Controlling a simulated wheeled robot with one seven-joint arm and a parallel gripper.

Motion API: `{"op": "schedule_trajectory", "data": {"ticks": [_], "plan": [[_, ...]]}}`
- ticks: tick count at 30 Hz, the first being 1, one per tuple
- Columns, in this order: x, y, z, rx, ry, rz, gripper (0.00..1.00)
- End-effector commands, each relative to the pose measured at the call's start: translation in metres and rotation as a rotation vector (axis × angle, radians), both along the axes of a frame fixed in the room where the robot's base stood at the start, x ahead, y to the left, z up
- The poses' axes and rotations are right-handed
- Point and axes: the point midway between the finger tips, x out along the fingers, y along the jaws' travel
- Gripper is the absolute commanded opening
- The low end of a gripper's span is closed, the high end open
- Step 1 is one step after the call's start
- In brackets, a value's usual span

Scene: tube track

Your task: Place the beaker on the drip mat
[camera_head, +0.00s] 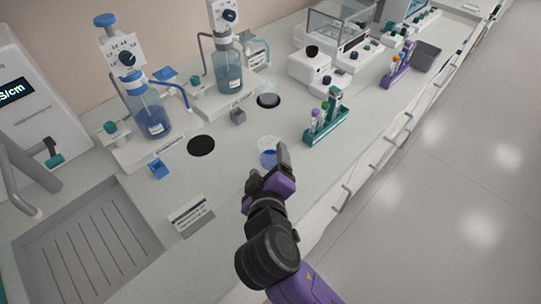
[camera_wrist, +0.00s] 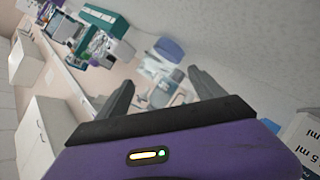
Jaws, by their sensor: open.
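A round black drip mat (camera_head: 201,145) lies bare in front of the left bottle dispenser.
Bottle dispensers (camera_head: 151,113) and (camera_head: 229,68) stand at the back. A small grey block (camera_head: 238,116) sits between the mats. A green tube rack (camera_head: 325,130) stands right of the beaker. A label card (camera_head: 190,213) and sink (camera_head: 88,245) lie front left.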

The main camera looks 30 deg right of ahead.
Motion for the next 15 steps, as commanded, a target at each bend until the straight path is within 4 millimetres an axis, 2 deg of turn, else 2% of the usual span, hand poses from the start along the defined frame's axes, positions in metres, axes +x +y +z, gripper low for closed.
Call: {"op": "schedule_trajectory", "data": {"ticks": [9,15], "plan": [[0.0078,-0.0027,-0.0007,0.468,-0.247,-0.198,0.78],[0.0108,-0.0044,-0.0006,0.658,-0.347,-0.278,0.78]]}}
